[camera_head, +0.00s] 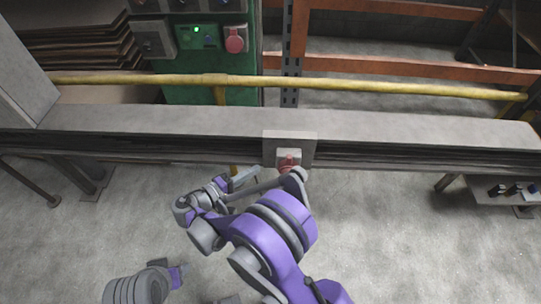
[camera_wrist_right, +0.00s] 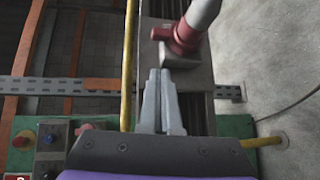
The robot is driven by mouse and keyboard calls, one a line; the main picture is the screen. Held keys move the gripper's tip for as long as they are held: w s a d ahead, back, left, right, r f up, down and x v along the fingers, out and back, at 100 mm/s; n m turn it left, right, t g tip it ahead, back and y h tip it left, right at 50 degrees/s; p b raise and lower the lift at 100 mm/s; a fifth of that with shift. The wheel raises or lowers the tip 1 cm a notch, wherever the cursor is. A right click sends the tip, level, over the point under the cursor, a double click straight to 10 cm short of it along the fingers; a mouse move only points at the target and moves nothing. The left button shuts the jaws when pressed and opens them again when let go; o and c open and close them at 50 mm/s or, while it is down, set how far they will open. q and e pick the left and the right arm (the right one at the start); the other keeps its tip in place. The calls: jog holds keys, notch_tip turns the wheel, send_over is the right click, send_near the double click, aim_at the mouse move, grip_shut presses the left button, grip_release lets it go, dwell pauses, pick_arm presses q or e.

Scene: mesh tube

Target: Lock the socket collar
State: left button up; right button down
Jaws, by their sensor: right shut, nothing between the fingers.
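The red socket collar (camera_head: 289,162) sits on a pale square plate (camera_head: 305,138) fixed to the long grey beam. The collar also shows in the right wrist view (camera_wrist_right: 178,40). A thick grey plug-like piece (camera_wrist_right: 204,14) runs from the collar to the upper right there. My right gripper (camera_head: 256,171) is left of the collar in the head view. Its fingers (camera_wrist_right: 159,73) are shut and empty, with the tips close to the plate and below the collar in the wrist view. I cannot tell whether they touch it. My left gripper is not recognisable in the head view.
The grey beam (camera_head: 180,120) crosses the whole head view. A yellow pipe (camera_head: 370,87) runs behind it. A green panel (camera_head: 205,75) with switches and a red round fitting (camera_head: 236,40) stands at the back left. Concrete floor (camera_head: 420,240) is clear at the lower right.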

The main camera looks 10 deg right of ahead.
aim_at(289, 159)
jog(key=shift+t+h, duration=0.6)
jog(key=shift+h, duration=0.1)
jog(key=a, duration=0.1)
jog(key=s+a, duration=0.1)
jog(key=a+f, duration=0.1)
jog(key=a, duration=0.1)
jog(key=shift+s+f, duration=0.1)
jog(key=shift+s, duration=0.05)
jog(key=x, duration=0.4)
jog(key=s+d+b+x, duration=0.1)
jog(key=x, duration=0.3)
jog(key=s+x, duration=0.1)
jog(key=x, duration=0.4)
jog(key=shift+s+d, duration=0.1)
jog(key=shift+s, duration=0.15)
jog(key=shift+m, duration=0.3)
